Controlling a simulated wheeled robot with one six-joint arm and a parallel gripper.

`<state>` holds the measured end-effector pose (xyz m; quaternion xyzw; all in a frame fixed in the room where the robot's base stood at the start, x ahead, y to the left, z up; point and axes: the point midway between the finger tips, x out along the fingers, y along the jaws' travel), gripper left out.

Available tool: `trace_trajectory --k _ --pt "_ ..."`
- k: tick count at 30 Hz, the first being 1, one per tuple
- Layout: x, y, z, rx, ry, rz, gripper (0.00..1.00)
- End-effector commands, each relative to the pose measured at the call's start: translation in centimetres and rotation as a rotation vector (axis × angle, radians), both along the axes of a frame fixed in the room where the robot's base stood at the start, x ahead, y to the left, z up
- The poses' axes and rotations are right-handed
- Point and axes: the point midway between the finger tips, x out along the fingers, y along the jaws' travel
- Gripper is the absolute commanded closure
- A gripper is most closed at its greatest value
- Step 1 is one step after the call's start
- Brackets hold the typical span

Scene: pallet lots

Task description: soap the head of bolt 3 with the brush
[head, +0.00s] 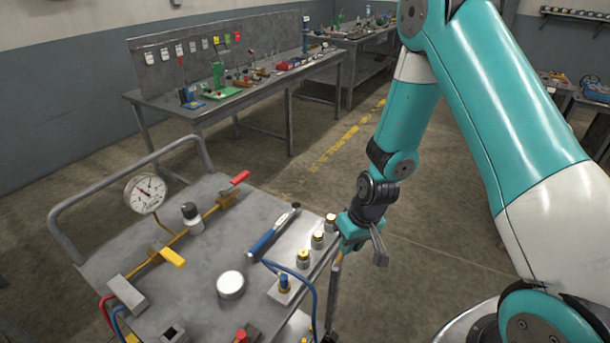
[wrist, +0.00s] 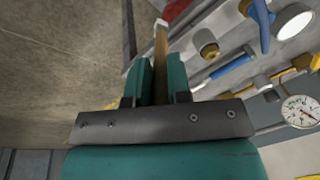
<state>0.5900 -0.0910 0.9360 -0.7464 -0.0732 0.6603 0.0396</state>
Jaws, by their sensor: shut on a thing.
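My gripper (wrist: 163,85) is shut on a brush (wrist: 160,55) with a wooden handle and a pale tip, which points away from it. In the head view my gripper (head: 350,232) is at the right edge of the cart, beside a row of brass-topped bolts. The row holds a far bolt (head: 330,222), a middle bolt (head: 317,240) and a nearer bolt (head: 302,257). I can read no numbers, so I cannot tell which is bolt 3. One brass-topped fitting (wrist: 207,42) shows right of the brush tip in the wrist view.
On the cart (head: 215,255) lie a blue-handled wrench (head: 270,235), a round white-topped can (head: 230,285) and a pipe with a pressure gauge (head: 146,192). A blue hose (head: 312,290) runs from a fitting (head: 284,283) near the bolts. Open floor is right of the cart.

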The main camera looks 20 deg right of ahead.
Motion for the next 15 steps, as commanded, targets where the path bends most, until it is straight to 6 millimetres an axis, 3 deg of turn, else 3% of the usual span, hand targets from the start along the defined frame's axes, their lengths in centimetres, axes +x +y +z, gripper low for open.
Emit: trace_trajectory --k 1,7,11,15 --pt "0.9 0.9 2.7 0.000 -0.008 0.034 1.00" --pt "3.2 4.5 9.6 -0.001 -0.010 0.168 1.00" --pt "3.9 5.9 12.0 -0.002 -0.008 0.220 1.00" --pt "4.1 6.5 12.3 -0.003 -0.007 0.239 1.00"
